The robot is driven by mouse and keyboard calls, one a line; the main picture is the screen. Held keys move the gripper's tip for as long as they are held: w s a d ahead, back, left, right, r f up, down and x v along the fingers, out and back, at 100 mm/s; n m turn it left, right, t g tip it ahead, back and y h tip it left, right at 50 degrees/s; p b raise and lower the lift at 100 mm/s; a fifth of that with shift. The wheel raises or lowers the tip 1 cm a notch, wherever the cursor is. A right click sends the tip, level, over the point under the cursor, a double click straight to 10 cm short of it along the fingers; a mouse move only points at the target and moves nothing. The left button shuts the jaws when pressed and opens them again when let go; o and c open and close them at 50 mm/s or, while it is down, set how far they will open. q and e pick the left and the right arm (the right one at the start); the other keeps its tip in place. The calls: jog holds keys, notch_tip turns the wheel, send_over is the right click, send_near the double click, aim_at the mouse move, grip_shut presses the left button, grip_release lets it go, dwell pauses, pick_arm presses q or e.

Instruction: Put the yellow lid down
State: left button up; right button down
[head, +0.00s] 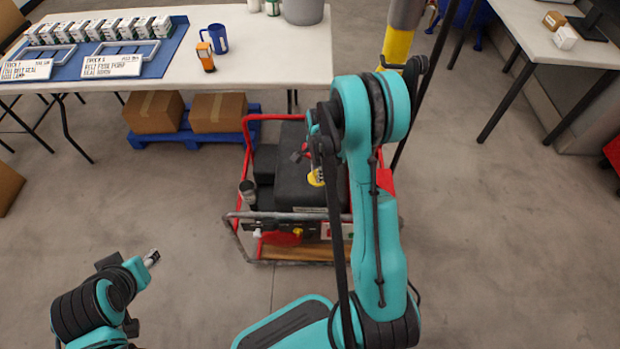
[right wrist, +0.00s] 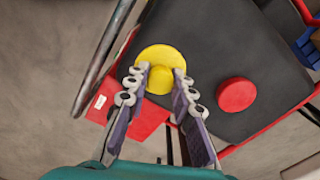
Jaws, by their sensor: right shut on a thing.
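The yellow lid (right wrist: 160,54) is a round disc with a raised knob, seen over the black top of the pump unit (right wrist: 225,55) in the right wrist view. My right gripper (right wrist: 162,80) is shut on the lid's knob. In the head view the lid (head: 316,177) is partly hidden by my right gripper (head: 312,160) and arm. I cannot tell if the lid touches the black top. A red round cap (right wrist: 236,94) sits on the black top, apart from the lid. My left gripper (head: 145,260) is at the lower left, away from the pump unit; its jaw state is unclear.
A red and grey tube frame (head: 247,160) surrounds the pump unit. Behind it stands a white table (head: 280,60) with a blue mug (head: 217,38) and an orange item (head: 205,56). Cardboard boxes (head: 153,112) lie on a blue pallet below.

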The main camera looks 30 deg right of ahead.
aim_at(310, 175)
jog(key=w+f, duration=0.2)
jog(key=w, duration=0.1)
jog(key=w+b, duration=0.1)
jog(key=shift+w+a+f, duration=0.15)
jog(key=shift+a+f, duration=0.15)
jog(key=shift+f, duration=0.1)
notch_tip(310, 175, down, 4)
jog(key=shift+b, duration=1.1)
jog(key=shift+r, duration=0.1)
jog(key=shift+f, duration=0.2)
jog(key=c, duration=1.3)
grip_release()
jog(key=shift+r, duration=0.1)
